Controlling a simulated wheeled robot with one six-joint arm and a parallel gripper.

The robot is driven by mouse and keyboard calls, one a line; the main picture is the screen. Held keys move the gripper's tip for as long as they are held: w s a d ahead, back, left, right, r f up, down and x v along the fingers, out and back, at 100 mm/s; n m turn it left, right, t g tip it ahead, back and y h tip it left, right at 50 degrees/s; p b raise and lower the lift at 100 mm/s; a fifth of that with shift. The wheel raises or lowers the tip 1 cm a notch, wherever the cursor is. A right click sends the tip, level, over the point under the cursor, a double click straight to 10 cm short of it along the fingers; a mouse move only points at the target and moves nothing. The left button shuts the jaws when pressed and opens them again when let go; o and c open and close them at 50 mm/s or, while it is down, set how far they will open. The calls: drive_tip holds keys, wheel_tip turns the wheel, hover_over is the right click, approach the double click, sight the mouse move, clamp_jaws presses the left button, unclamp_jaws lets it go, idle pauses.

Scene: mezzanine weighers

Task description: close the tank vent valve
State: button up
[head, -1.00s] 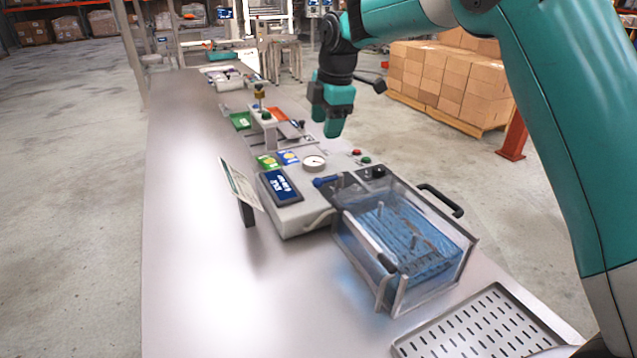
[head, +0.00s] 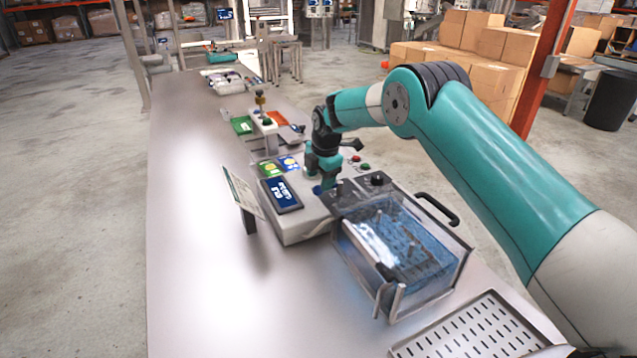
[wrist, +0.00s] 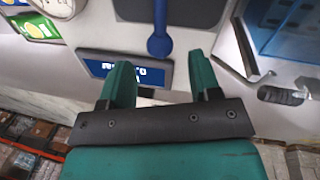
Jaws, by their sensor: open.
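The tank (head: 435,280) is a clear box with a bluish interior at the right of the machine on the bench. A blue lever handle, apparently the vent valve's, shows in the wrist view (wrist: 160,40), pointing down the picture from a dark panel and ending in a round knob. In the head view only a bit of blue (head: 318,190) shows by the fingers; my gripper hides the rest. My gripper (head: 325,182) is over the machine, close to the handle. In the wrist view its open fingers (wrist: 160,66) lie either side of the handle's line; contact cannot be told.
A display box (head: 284,193) and a tilted card (head: 241,190) stand left of the gripper. A black knob (head: 377,179) and small red and green buttons (head: 365,167) are close on the right. A slotted tray (head: 470,332) lies in front. The bench's left side is clear.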

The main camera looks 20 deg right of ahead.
sight(319, 187)
drive_tip(key=shift+w+a+f+p, duration=0.1)
drive_tip(key=shift+w+f+p, duration=0.1)
drive_tip(key=shift+f, duration=0.85)
drive_tip(key=shift+w+a+f+p, duration=0.1)
drive_tip(key=shift+w+f+p, duration=0.1)
drive_tip(key=shift+f, duration=0.8)
clamp_jaws()
